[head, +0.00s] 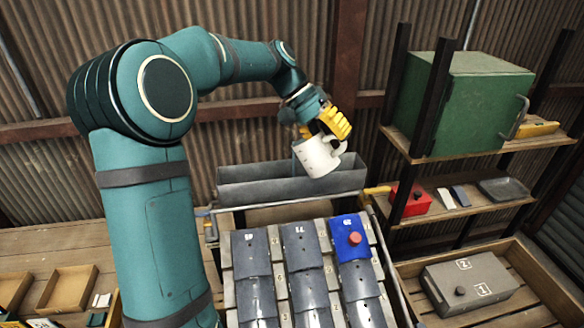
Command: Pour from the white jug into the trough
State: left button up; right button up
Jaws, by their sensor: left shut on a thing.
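The white jug (316,157) is held in the air over the right part of the grey metal trough (240,190). My left gripper (326,126) has its yellow fingers shut on the jug at its upper right, by the handle. The jug is tilted, with its mouth side toward the left. A thin bluish streak shows at the jug's left edge, above the trough; I cannot tell for sure whether it is liquid. The inside of the jug and the bottom of the trough are hidden. My right gripper is not in view.
Below the trough is a rack of grey plates (290,265) with one blue plate (350,238) bearing a red knob. At right, shelves hold a green cabinet (465,100) and a red box (410,199). A wooden crate holds a grey box (468,283). Wooden trays (68,290) lie at lower left.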

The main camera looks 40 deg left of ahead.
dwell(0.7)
pick_arm(q)
jog(key=shift+a+r+h, duration=0.15)
jog(key=shift+a+h, duration=0.05)
jog(key=shift+h, duration=0.4)
dwell(0.4)
jog(key=shift+a+r+h, duration=0.15)
jog(key=shift+a+h, duration=0.15)
jog(key=shift+h, duration=0.3)
jog(key=shift+s, duration=0.1)
jog(key=shift+a, duration=0.1)
jog(key=shift+a+h, duration=0.25)
jog(key=shift+h, duration=0.35)
jog(key=shift+t, duration=0.3)
jog(key=shift+a+h, duration=0.35)
jog(key=shift+h, duration=0.25)
